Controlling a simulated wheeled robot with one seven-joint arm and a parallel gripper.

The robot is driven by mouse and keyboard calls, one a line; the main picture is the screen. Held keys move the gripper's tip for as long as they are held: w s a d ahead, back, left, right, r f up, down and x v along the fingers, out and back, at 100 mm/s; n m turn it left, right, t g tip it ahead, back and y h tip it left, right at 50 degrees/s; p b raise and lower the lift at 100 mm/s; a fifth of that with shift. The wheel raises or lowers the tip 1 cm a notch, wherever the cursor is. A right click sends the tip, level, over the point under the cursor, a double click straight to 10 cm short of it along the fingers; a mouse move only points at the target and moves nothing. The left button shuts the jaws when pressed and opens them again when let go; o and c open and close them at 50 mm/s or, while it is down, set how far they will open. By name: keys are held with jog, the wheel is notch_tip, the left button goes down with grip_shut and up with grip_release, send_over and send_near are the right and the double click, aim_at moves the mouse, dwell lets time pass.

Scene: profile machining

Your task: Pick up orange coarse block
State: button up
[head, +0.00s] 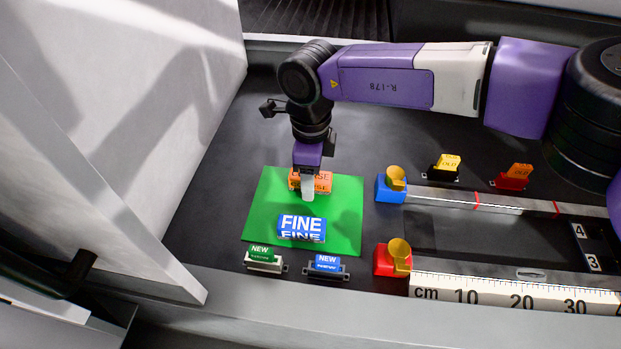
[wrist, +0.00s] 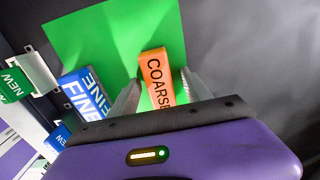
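The orange coarse block (head: 324,184) lies on the green mat (head: 262,205), partly hidden behind my gripper in the head view. In the wrist view the orange block (wrist: 155,75) lies between the two fingers of my gripper (wrist: 160,90), with its COARSE label facing up. My gripper (head: 307,190) points down at the block. Its fingers are apart, one on each side, with a visible gap at the left finger. The right finger is close to the block, and I cannot tell whether it touches.
A blue FINE block (head: 301,229) lies nearer on the mat. Green (head: 263,255) and blue (head: 327,264) NEW holders stand at the front edge. Blue (head: 388,190) and red (head: 386,262) stops with yellow knobs and a ruler (head: 500,293) are at right. A white wall (head: 120,100) rises at left.

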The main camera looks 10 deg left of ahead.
grip_shut()
jog(key=shift+r, duration=0.15)
notch_tip(320, 180, up, 20)
jog(key=b, duration=0.2)
dwell(0.3)
jog(key=c, duration=0.8)
grip_release()
grip_shut()
jog(key=shift+s+f, duration=0.15)
jog(key=shift+f, duration=0.05)
